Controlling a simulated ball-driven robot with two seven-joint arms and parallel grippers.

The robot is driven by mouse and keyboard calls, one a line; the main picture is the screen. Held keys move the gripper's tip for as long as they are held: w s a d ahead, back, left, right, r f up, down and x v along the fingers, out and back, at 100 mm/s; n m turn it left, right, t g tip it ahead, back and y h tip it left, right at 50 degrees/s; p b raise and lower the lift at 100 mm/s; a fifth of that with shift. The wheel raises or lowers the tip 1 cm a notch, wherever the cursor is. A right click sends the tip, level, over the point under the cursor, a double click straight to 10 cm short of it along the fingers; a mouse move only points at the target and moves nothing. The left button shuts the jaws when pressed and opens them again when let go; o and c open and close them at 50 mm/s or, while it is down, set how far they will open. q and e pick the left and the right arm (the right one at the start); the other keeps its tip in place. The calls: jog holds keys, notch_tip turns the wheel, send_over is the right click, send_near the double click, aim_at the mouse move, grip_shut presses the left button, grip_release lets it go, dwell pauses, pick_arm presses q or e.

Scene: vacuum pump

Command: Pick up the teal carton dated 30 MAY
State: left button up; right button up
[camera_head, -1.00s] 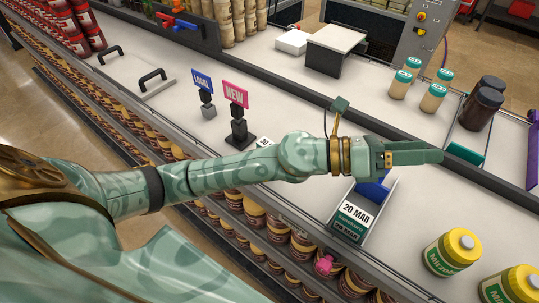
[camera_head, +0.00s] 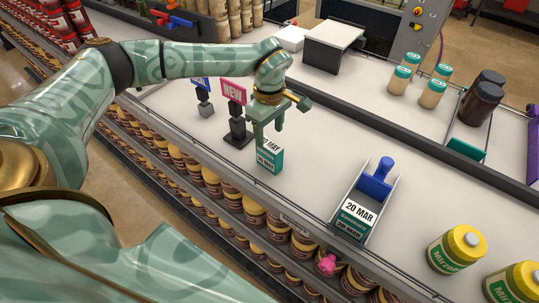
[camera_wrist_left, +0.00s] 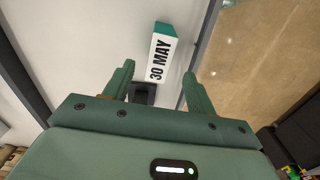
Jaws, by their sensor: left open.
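The carton (camera_head: 270,158) has a white label and teal sides and stands on the counter near its front edge. In the head view its label ends in "MAY", with the top partly hidden by my gripper. In the left wrist view the carton (camera_wrist_left: 162,50) clearly reads 30 MAY. My left gripper (camera_head: 266,138) points down right above the carton, fingers apart and empty. In the wrist view the fingertips (camera_wrist_left: 158,72) frame the near end of the carton, which is not gripped. My right gripper is not in view.
A pink NEW sign (camera_head: 233,93) on a black stand is just left of the carton. Yellow-lidded jars (camera_head: 455,250) stand at front right. The counter between carton and tray is clear.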

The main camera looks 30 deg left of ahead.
aim_at(269, 144)
pick_arm(q)
notch_tip(269, 144, down, 8)
jog(key=shift+f, duration=0.15)
jog(key=c, duration=1.1)
